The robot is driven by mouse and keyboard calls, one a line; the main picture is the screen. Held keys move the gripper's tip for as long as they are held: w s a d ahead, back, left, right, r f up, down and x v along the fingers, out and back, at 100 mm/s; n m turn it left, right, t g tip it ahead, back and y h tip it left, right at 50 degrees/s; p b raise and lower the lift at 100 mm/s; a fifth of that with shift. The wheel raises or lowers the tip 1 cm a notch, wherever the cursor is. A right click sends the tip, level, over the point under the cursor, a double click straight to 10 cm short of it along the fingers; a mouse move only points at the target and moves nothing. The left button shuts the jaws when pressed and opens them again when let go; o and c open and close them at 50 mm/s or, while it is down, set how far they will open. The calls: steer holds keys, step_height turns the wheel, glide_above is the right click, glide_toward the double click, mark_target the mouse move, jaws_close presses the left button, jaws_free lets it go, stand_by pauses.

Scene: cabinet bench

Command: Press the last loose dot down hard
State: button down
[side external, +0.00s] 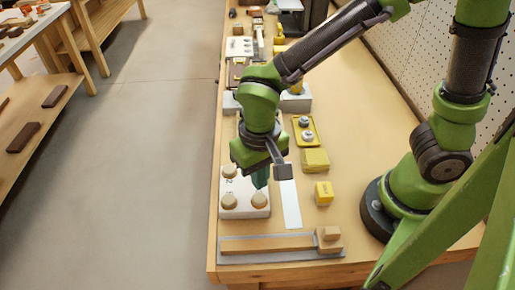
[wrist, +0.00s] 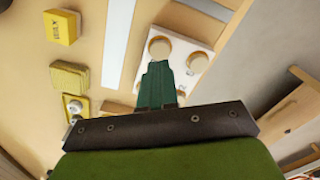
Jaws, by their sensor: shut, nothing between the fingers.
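A white board (side external: 244,208) lies near the front left of the bench, with round wooden dots on it. One dot (side external: 259,200) is at its front right, one (side external: 229,202) at its front left, and one (side external: 229,171) behind that. My gripper (side external: 261,186) is shut and empty, pointing down over the right side of the board, just behind the front right dot. I cannot tell whether the fingertips touch anything. My wrist hides the board's back part.
A white strip (side external: 290,205) lies right of the board. Yellow blocks (side external: 324,193) (side external: 315,159) and a yellow tray with knobs (side external: 305,130) stand farther right. A wooden bar on a grey base (side external: 268,243) lies along the front edge. Bare bench is to the right.

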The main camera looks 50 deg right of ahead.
mark_target(259, 198)
step_height(259, 198, up, 6)
steer(key=shift+r, duration=0.25)
stand_by(0.5)
steer(key=d+r+t+y, duration=0.1)
steer(key=d+r+t, duration=0.2)
steer(key=d, duration=0.5)
steer(key=s+d+r+m+t+y, duration=0.1)
steer(key=d+r+t, duration=0.3)
steer(key=d, duration=0.4)
steer(key=shift+d+r, duration=0.15)
steer(key=shift+r, duration=0.7)
steer(key=shift+s, duration=0.1)
